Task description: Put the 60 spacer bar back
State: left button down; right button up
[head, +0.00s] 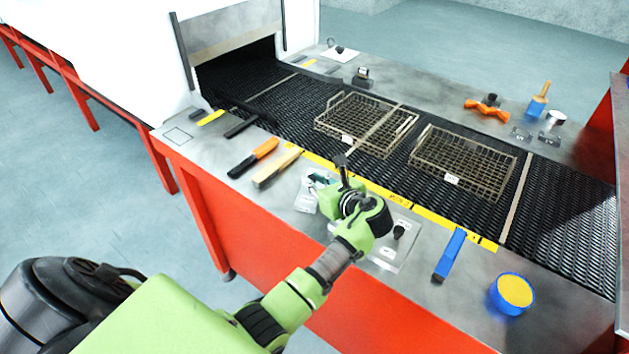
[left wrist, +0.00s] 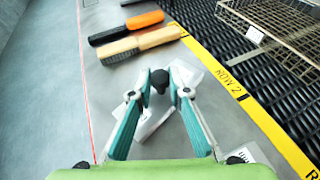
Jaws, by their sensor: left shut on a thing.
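My left gripper (head: 322,181) is over the near steel ledge, beside the yellow-marked belt edge. In the left wrist view its two teal fingers (left wrist: 159,92) close at the tips on a small piece with a black knob (left wrist: 158,79). A pale grey body shows below the knob between the fingers; I cannot read a number on it, and the fingers hide part of it. Another dark knob (head: 399,231) stands on a pale plate (head: 408,254) with white labels, right of my wrist. My right gripper is not in view.
An orange-handled brush (head: 262,150) and a tan brush (head: 276,167) lie left of the gripper. A blue-handled tool (head: 449,254) and a blue tub with yellow contents (head: 512,292) are at right. Two wire baskets (head: 330,125) (head: 425,150) sit on the black mesh belt (head: 565,205).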

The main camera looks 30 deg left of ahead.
pick_arm(q)
jog(key=c, duration=1.9)
grip_release()
jog(key=shift+d+r, duration=0.1)
jog(key=shift+r, duration=0.1)
jog(key=p+v, duration=0.9)
jog(key=v, duration=0.2)
jog(key=shift+s+d+r, duration=0.1)
jog(key=shift+s+d, duration=0.15)
jog(key=shift+s, duration=0.05)
